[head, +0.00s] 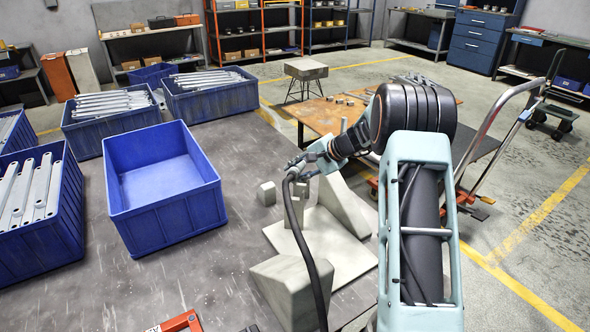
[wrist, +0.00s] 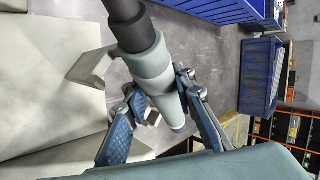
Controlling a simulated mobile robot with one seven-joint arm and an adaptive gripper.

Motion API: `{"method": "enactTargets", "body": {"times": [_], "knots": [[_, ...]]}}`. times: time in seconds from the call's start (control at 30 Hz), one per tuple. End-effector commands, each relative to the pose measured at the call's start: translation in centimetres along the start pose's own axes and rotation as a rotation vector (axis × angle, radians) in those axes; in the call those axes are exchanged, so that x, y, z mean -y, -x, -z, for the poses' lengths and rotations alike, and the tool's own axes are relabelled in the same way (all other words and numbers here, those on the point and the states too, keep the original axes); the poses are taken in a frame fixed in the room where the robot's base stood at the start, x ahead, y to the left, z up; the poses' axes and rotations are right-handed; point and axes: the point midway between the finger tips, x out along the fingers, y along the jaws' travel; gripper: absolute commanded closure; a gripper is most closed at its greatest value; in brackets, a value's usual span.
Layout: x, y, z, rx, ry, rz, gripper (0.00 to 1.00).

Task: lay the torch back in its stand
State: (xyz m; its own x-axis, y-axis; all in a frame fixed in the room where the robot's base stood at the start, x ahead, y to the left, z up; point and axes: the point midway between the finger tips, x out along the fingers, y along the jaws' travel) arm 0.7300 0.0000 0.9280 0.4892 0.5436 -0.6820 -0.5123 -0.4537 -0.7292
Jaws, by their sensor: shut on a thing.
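My gripper (head: 304,167) is shut on the torch, over the pale stand on the grey table. In the wrist view the torch (wrist: 152,62) is a grey-green cylinder with a dark hose at one end, lying between the two blue-padded fingers of my gripper (wrist: 160,98). In the head view the torch's dark hose (head: 299,232) hangs from the gripper towards the front edge. The stand seems to be the pale plate (head: 327,243) with a small upright below the gripper. My fingers hide much of the torch, and I cannot tell whether it touches the stand.
Two pale wedge-like blocks (head: 345,207) (head: 287,285) flank the plate. A small grey block (head: 266,194) lies left of it. An empty blue crate (head: 163,210) stands further left, near blue crates of metal brackets (head: 110,112). Bare tabletop lies between crate and plate.

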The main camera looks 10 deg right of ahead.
Motion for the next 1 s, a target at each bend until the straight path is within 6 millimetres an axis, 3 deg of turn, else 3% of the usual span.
{"method": "enactTargets", "body": {"times": [0.6,1.0], "knots": [[-4.3,-4.1,0.4,-0.001,0.002,0.003,1.0],[-4.5,-4.3,0.3,0.0,0.002,0.002,1.0]]}}
